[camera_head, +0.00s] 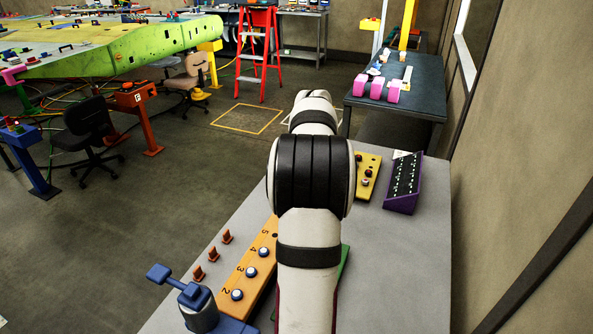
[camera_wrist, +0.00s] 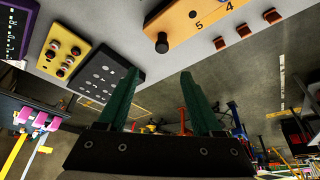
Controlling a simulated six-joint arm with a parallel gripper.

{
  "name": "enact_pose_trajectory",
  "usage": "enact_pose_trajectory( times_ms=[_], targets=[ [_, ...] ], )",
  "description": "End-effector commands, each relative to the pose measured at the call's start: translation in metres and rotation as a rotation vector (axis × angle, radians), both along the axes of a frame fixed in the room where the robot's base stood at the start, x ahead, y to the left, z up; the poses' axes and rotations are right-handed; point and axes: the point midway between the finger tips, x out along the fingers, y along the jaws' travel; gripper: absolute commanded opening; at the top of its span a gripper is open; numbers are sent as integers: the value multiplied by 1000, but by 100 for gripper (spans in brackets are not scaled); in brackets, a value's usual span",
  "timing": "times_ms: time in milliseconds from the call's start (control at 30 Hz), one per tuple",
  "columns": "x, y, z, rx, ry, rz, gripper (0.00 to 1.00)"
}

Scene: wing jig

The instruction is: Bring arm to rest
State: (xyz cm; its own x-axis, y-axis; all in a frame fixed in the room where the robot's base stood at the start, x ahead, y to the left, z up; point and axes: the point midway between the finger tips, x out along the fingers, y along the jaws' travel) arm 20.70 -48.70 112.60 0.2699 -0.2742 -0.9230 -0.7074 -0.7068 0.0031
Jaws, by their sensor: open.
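My gripper (camera_wrist: 159,77) shows in the wrist view with two dark green fingers spread apart and nothing between them. In the head view my arm stretches away over the grey table (camera_head: 395,270), and its gripper end is hidden behind the arm links. The wrist view appears upside down, with the table (camera_wrist: 120,20) along its top and the room below. The fingertips appear clear of the things on the table.
An orange numbered board (camera_head: 251,271), small orange-brown clips (camera_head: 212,255), a blue lever device (camera_head: 197,297), a yellow box (camera_head: 367,180) and a purple panel (camera_head: 403,182) surround my arm. A dark panel (camera_wrist: 107,73) shows beside the fingers. The table's right front is clear.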

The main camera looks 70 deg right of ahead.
Motion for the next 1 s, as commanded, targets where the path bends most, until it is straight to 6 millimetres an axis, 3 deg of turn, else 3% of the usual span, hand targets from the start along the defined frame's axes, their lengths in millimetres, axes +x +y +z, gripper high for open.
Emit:
enact_pose_trajectory(
  times_ms=[200,667,767,867,900,1000],
  targets=[
    [-6,6,22,0,0,0,67],
    [-2,11,25,0,-3,6,67],
    [32,47,42,-5,-25,44,67],
    [83,128,70,-2,-73,119,67],
    [99,168,79,3,-96,151,67],
    [118,265,95,30,-153,228,67]
  ],
)
